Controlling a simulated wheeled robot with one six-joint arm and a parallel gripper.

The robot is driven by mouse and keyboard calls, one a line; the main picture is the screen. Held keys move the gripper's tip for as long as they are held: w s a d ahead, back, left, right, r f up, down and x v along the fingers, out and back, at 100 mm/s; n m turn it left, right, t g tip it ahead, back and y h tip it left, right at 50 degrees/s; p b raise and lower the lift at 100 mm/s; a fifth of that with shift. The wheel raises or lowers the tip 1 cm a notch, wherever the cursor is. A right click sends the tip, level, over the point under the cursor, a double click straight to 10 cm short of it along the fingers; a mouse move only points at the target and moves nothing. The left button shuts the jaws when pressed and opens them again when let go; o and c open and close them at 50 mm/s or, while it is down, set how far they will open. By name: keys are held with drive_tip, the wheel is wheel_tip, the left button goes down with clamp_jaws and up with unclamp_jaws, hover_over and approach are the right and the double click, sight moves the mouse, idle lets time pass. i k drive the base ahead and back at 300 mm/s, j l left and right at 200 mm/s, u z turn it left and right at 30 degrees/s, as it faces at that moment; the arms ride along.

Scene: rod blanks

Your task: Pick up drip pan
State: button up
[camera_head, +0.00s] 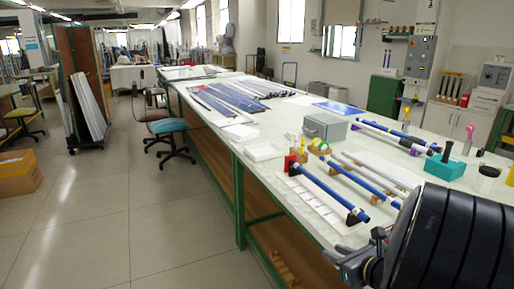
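No thing in view can be named as the drip pan with certainty. A flat white tray-like panel (318,207) lies on the near part of the long table, below a blue rod (328,192) held in black and red end supports; it may be the pan. My gripper (352,266) seems to be the small grey and black mechanism at the bottom right, beside the table's near edge and apart from the white panel. Its fingers are too small and dark to tell open from shut. My large black arm part hides the table's near right corner.
The long white table (285,118) carries more rods, a grey box (325,127), a teal holder (445,168) and tape rolls (320,146). A teal chair (168,126) stands left of it. A cardboard box (18,172) sits far left.

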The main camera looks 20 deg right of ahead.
sight(263, 152)
drive_tip(key=i+j, duration=0.1)
drive_tip(key=i, duration=2.05)
drive_tip(key=l+z, duration=0.05)
drive_tip(key=l, duration=0.05)
